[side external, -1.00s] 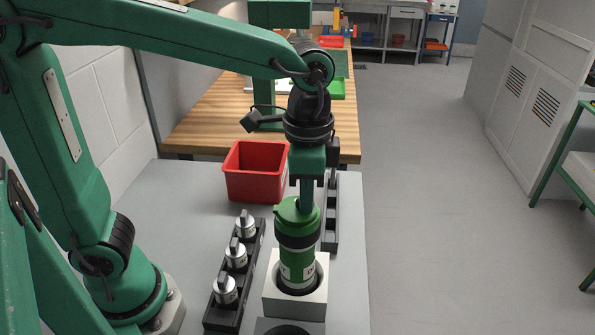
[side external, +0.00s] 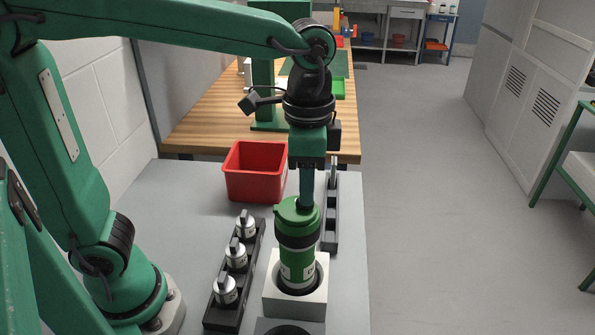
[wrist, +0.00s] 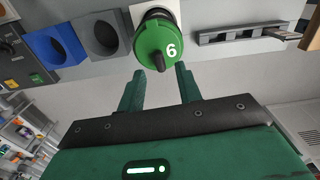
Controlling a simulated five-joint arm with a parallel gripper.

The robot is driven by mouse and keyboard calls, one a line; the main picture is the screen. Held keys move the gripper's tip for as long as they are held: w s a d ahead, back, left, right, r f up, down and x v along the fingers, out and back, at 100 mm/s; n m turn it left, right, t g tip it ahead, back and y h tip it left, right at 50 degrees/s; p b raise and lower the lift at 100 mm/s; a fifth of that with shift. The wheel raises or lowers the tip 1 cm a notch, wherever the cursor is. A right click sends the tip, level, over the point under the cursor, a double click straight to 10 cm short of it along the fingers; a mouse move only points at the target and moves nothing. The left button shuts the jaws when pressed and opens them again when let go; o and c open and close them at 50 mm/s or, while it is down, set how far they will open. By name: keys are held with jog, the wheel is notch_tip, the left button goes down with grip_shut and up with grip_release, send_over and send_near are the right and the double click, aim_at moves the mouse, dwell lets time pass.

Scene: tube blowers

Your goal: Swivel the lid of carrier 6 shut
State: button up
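Carrier 6 (side external: 297,262) is a green cylinder with a dark band. It stands upright in the round socket of a pale block (side external: 283,300). Its green lid (side external: 287,212) is on top; in the wrist view the lid (wrist: 152,38) bears a white 6 and a small dark tab at its lower edge. A dark rim shows beyond the lid at the top, so the lid looks slightly off-centre. My gripper (side external: 306,203) is above the lid, pointing down. In the wrist view my gripper (wrist: 160,70) has its fingers apart, one on each side of the tab; contact cannot be told.
A black rack (side external: 252,262) with several silver knobbed pieces stands left of the carrier. Another dark rack (side external: 331,225) lies to the right, and a red bin (side external: 255,172) behind.

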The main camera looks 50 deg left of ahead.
jog(key=shift+r, duration=2.6)
jog(key=shift+a, duration=0.1)
jog(key=s+a+f+n+t, duration=0.2)
jog(key=s+a+f+n, duration=0.1)
jog(key=a, duration=0.4)
jog(key=s+a+f+n+t, duration=0.3)
jog(key=s+a+f+n, duration=0.1)
jog(key=a, duration=0.3)
jog(key=shift+a+f+n+t, duration=0.15)
jog(key=shift+a+n+t, duration=0.2)
jog(key=shift+n, duration=0.25)
